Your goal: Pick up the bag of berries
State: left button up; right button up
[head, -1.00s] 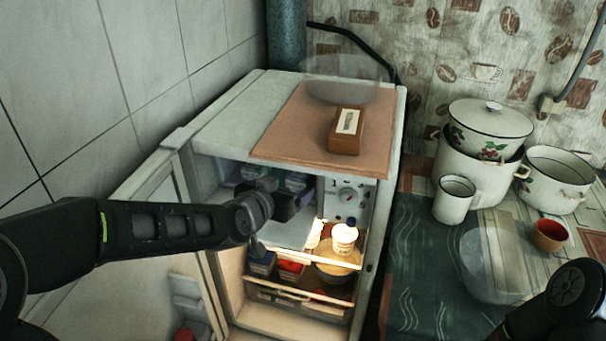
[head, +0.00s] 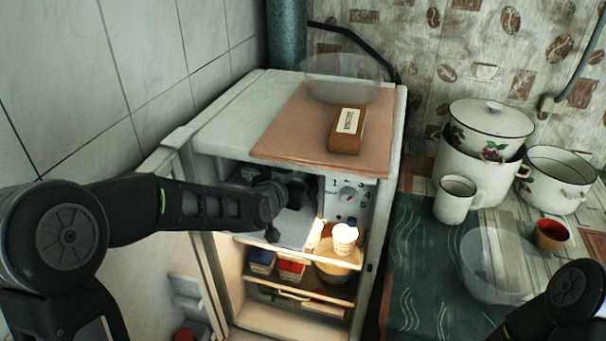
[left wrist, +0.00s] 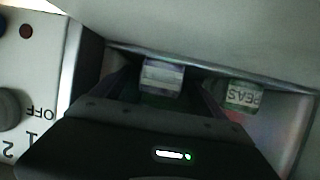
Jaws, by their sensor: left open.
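My left gripper (head: 292,188) reaches into the upper freezer compartment of the open fridge. In the left wrist view the open left gripper (left wrist: 165,92) has one finger on each side of a packet with a pale, purplish label (left wrist: 162,77). This may be the bag of berries, but its label is unreadable. A packet marked PEAS (left wrist: 241,96) lies to the right of the fingers. In the head view my arm and gripper mostly hide the packets. Only part of my right arm shows at the lower right, and its gripper is out of view.
The fridge's dial panel (head: 347,195) is right of the compartment, and its open door (head: 175,235) is on the left. Enamel pots (head: 478,165) stand on the right table.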

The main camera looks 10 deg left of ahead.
dwell(0.6)
pick_arm(q)
jog(key=c, duration=1.7)
jog(key=shift+r, duration=0.1)
